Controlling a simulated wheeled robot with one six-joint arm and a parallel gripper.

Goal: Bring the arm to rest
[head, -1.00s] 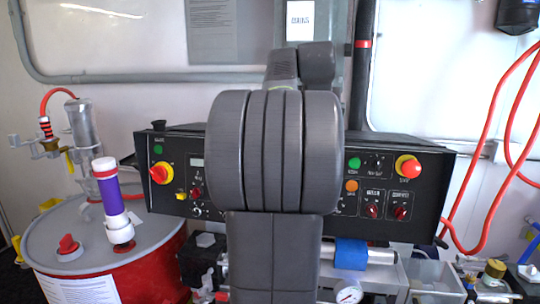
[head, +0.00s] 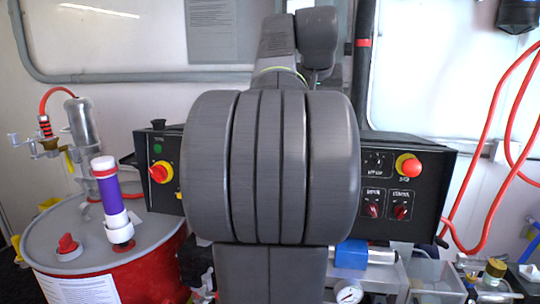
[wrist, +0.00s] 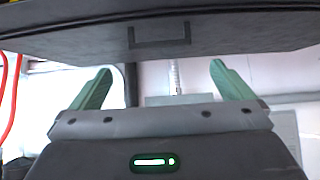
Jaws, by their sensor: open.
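My gripper (wrist: 155,88) shows in the wrist view with its two green fingers spread wide apart. It is open, with nothing between the fingers. A dark flat surface with a rectangular outline (wrist: 160,36) spans the top of that view; I cannot tell how far it is from the fingers. In the head view my arm rises in the middle and hides the centre of the black control panel (head: 410,190). My gripper cannot be made out in the head view.
A red drum (head: 105,275) with a purple-and-white cylinder (head: 112,205) stands at left. The panel carries a red knob (head: 160,172) and a red button (head: 410,166). Red hoses (head: 490,130) hang at right. A pressure gauge (head: 348,293) and blue fitting (head: 351,254) sit below the panel.

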